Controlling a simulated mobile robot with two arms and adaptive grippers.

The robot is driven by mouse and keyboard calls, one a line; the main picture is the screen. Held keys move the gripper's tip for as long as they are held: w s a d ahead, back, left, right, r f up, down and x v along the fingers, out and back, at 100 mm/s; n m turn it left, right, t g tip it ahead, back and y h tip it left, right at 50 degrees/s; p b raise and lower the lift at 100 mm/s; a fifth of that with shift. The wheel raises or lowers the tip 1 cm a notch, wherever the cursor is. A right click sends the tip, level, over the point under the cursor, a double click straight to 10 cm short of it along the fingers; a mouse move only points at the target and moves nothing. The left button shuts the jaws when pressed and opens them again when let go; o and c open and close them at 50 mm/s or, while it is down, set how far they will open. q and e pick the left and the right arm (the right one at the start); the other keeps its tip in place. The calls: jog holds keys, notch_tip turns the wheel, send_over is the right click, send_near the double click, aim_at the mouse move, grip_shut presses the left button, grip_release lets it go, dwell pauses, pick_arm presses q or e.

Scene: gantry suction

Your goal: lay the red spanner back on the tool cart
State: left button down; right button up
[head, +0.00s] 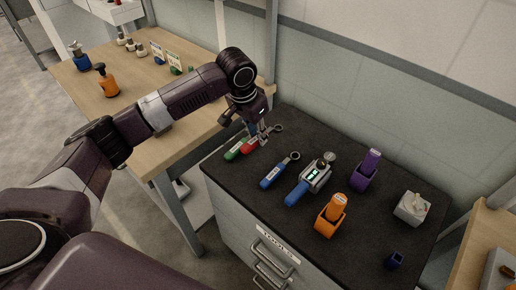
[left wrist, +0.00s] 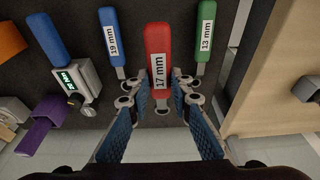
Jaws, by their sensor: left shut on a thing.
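The red spanner (left wrist: 158,45), labelled 17 mm, is between the fingertips of my left gripper (left wrist: 160,88) in the left wrist view. It looks larger than its neighbours, so it seems held a little above the dark top of the tool cart (head: 312,138). In the head view the red handle (head: 249,146) shows beside my left gripper (head: 262,141), which hides part of the spanner. A green spanner (head: 234,153), labelled 13 mm, and a blue spanner (head: 271,176), labelled 19 mm, lie on either side of it. My right gripper is not in view.
On the cart are a blue-handled tool with a green display (head: 298,193), an orange holder (head: 330,216), a purple holder (head: 365,170), a grey box (head: 412,208) and a small blue cup (head: 394,260). A wooden bench (head: 130,125) with bottles stands left of the cart.

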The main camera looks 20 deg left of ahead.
aim_at(256, 138)
pick_arm(q)
notch_tip(256, 138, down, 3)
jog(key=shift+f, duration=0.1)
notch_tip(256, 138, down, 3)
jog(key=shift+f+p, duration=0.2)
jog(key=shift+p, duration=0.15)
jog(key=shift+f, duration=0.4)
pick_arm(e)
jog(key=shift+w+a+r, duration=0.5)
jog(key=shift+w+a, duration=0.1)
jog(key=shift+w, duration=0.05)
pick_arm(q)
jog(key=c, duration=1.7)
grip_release()
jog(key=shift+f, duration=0.15)
jog(key=shift+c, duration=0.2)
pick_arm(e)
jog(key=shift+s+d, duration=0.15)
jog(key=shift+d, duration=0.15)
